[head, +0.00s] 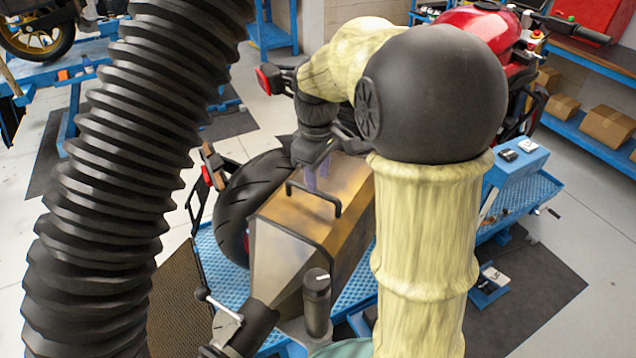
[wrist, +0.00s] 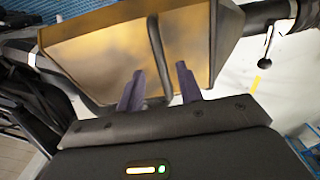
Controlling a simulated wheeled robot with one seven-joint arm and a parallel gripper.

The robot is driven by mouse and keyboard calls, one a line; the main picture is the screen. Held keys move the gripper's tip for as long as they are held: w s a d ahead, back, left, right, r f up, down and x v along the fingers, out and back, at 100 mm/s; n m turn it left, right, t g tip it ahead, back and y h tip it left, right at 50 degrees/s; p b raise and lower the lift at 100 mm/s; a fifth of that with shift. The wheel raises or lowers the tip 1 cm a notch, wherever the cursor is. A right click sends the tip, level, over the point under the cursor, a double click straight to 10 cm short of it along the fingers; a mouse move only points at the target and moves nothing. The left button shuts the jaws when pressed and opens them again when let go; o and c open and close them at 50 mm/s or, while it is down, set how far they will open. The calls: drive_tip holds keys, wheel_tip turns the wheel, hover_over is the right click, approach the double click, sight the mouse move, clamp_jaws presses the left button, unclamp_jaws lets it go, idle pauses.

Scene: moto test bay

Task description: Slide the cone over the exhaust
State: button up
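The cone is a brass-coloured, box-shaped metal hood (head: 345,225) with dark edges and a black bar handle (head: 310,198) on top. It stands beside the motorcycle's rear tyre (head: 262,195). My gripper (head: 316,183) reaches down to the handle from above. In the wrist view the two purple fingers (wrist: 160,82) are apart, with the handle (wrist: 155,50) between them and gaps visible beside it. The cone's brass face (wrist: 115,55) fills the upper middle there. I cannot make out the exhaust; the cone, tyre and my arm cover that area.
A thick black ribbed hose (head: 120,170) rises at the left. A black knob (head: 317,300) and a clamp lever (head: 222,305) stand in front of the cone. The red motorcycle (head: 480,30) sits on a blue lift (head: 205,250). A blue box (head: 518,165) stands at the right.

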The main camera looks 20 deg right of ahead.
sight(319, 191)
drive_tip(key=shift+d+f, duration=0.1)
drive_tip(key=shift+f, duration=1.7)
drive_tip(key=shift+c, duration=0.5)
clamp_jaws()
